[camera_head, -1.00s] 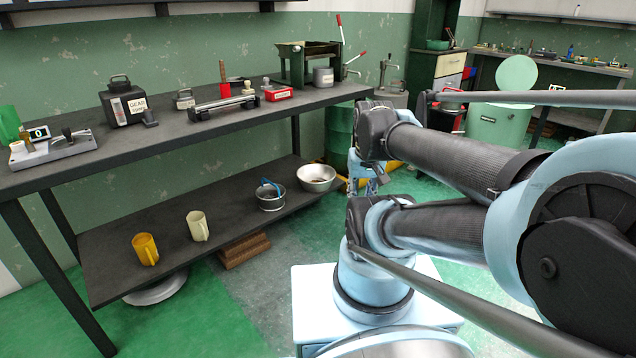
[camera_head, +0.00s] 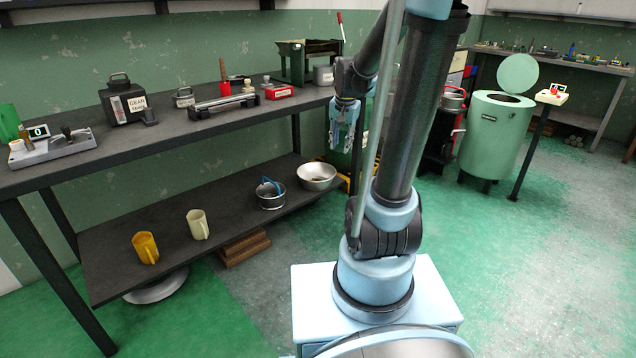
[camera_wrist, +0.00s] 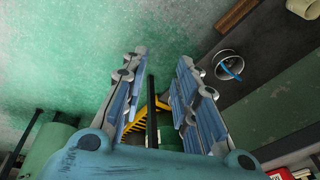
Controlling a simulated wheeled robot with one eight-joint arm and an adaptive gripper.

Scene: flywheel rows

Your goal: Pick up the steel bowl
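My gripper (camera_head: 344,146) hangs just right of the bowl and higher, beside the end of the bench, apart from the bowl. In the wrist view my gripper (camera_wrist: 163,60) has its two blue fingers spread, with nothing between them. I cannot make out the bowl in the wrist view; the right finger may hide it.
A metal pot with a blue handle (camera_head: 270,194) stands left of the bowl; it also shows in the wrist view (camera_wrist: 229,66). A cream mug (camera_head: 197,225) and a yellow mug (camera_head: 145,248) stand further left. The upper bench top (camera_head: 180,135) overhangs the shelf.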

